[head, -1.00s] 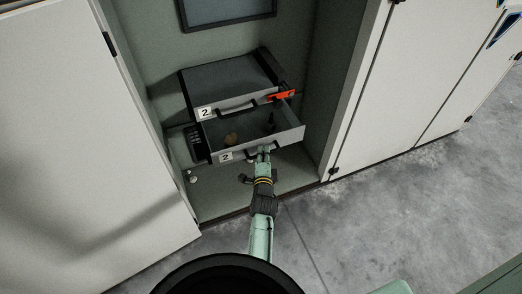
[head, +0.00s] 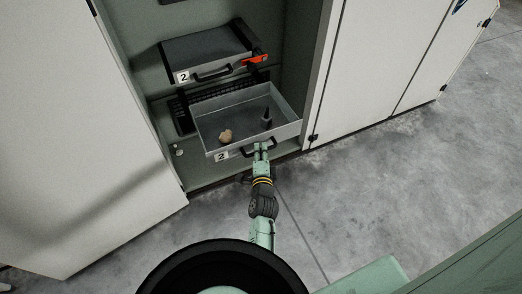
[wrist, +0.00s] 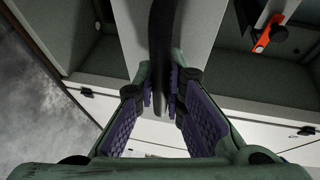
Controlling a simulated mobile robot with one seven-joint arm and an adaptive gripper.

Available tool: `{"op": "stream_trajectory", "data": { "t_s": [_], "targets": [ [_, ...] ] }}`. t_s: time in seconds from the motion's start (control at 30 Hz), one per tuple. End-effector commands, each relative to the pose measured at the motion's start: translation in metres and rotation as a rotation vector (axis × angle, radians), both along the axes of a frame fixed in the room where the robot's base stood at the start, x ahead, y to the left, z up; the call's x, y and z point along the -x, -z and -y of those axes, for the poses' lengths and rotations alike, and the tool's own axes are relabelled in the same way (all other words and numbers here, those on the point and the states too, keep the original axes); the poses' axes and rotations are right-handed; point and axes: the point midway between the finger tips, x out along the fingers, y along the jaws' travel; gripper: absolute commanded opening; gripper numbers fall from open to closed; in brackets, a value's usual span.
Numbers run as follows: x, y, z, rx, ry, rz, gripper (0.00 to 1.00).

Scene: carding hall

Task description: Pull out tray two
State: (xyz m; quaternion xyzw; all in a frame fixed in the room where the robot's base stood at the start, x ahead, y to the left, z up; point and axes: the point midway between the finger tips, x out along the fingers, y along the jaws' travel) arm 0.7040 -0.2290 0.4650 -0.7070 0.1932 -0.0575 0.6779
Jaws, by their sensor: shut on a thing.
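The lower grey tray (head: 290,129) is drawn well out of the cabinet, with a "2" label (head: 221,156) at the left of its front. In it lie a tan roundish thing (head: 226,137) and a dark upright bottle-like thing (head: 266,119). My gripper (head: 261,148) is at the tray's front, shut on its black handle. In the wrist view the handle (wrist: 161,35) runs between the purple finger pads. The upper tray (head: 208,46) also bears a "2" label (head: 183,77) and sits further back, with its own black handle (head: 213,73).
An orange piece (head: 256,59) sits at the upper tray's right front corner. White cabinet doors (head: 375,75) stand at right, and a white panel (head: 65,130) at left. Grey floor (head: 400,185) is clear in front at right.

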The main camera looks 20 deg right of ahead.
Motion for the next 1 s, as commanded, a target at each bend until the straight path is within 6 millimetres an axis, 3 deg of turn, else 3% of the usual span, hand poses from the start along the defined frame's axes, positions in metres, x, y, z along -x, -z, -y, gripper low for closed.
{"op": "stream_trajectory", "data": {
  "t_s": [0.53, 0.57, 0.6, 0.87, 1.0],
  "targets": [
    [0.0005, 0.0004, 0.0009, -0.001, 0.002, 0.0, 0.0],
    [0.0004, 0.0004, 0.0009, -0.001, 0.002, 0.0, 0.12],
    [0.0004, 0.0004, 0.0009, -0.001, 0.002, 0.0, 0.14],
    [0.0, -0.0001, 0.0004, 0.001, 0.001, 0.001, 0.31],
    [-0.0001, -0.0002, 0.0002, 0.001, 0.001, 0.001, 0.31]
  ]
}}
